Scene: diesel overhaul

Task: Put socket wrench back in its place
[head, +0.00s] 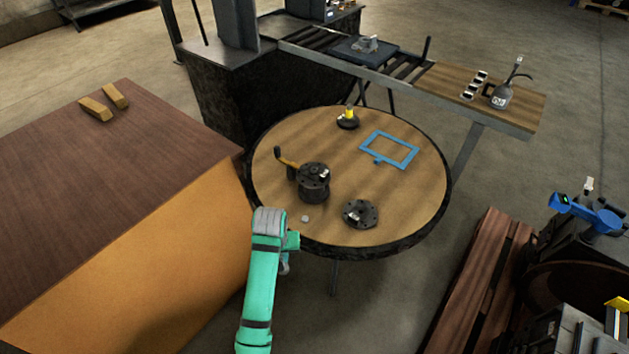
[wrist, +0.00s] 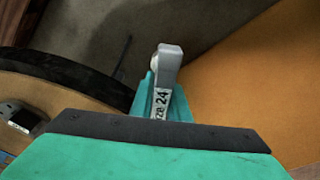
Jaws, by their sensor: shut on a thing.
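My gripper (wrist: 162,95) is shut on the socket wrench (wrist: 169,66), a grey metal tool with a white label that partly reads "ze 24". Its rounded grey end sticks out beyond the fingers in the wrist view; the rest is hidden by my gripper. In the head view my arm reaches up to the near left edge of the round table, and a small grey bit of the wrench (head: 285,266) shows beside my gripper. I cannot tell which spot is the wrench's place.
The round wooden table (head: 420,205) holds a dark pump-like part (head: 314,182), a flanged disc (head: 360,214), a blue rectangular frame (head: 408,164) and a yellow-topped part (head: 348,120). A brown-topped orange block (head: 120,170) stands left. A blue tool (head: 580,208) lies on dark equipment at right.

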